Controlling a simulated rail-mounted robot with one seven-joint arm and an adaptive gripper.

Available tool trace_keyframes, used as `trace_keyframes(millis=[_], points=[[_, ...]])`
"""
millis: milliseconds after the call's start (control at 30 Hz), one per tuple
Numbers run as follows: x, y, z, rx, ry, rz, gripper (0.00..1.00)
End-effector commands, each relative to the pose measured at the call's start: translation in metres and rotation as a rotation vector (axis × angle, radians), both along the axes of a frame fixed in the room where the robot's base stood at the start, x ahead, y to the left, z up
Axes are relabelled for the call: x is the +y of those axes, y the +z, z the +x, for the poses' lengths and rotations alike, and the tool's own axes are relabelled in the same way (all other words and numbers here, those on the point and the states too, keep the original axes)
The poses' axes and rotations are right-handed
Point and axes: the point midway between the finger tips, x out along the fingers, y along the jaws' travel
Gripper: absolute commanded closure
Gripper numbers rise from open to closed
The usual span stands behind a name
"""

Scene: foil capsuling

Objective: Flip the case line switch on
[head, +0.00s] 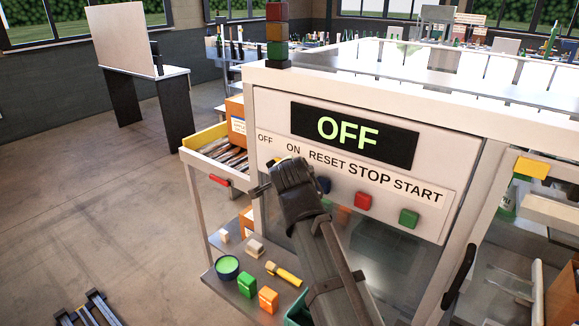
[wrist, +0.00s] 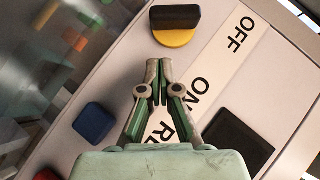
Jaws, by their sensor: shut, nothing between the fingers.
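The case line switch is a black knob on a round yellow base (wrist: 175,36), at the top of the wrist view below the OFF lettering (wrist: 240,32). The ON lettering (wrist: 195,95) is farther along the same white strip. In the head view my gripper mostly covers the switch. The display (head: 353,135) above reads OFF in green. My gripper (wrist: 159,68) is shut and empty, its fingertips pointing toward the knob in the wrist view with a small gap showing between them. Contact with the panel cannot be told.
A blue button (wrist: 95,122) is beside my fingers. The red button (head: 363,201) and green button (head: 409,218) are to the right. A signal tower (head: 278,35) stands on the machine. A lower shelf (head: 238,297) holds a bowl, blocks and a yellow-handled tool.

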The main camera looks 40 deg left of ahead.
Motion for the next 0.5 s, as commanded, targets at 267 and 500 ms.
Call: trace_keyframes(millis=[267, 500], points=[[0.025, -0.019, -0.001, 0.0, 0.001, -0.001, 1.0], [0.03, -0.025, -0.001, -0.001, 0.0, 0.001, 1.0]])
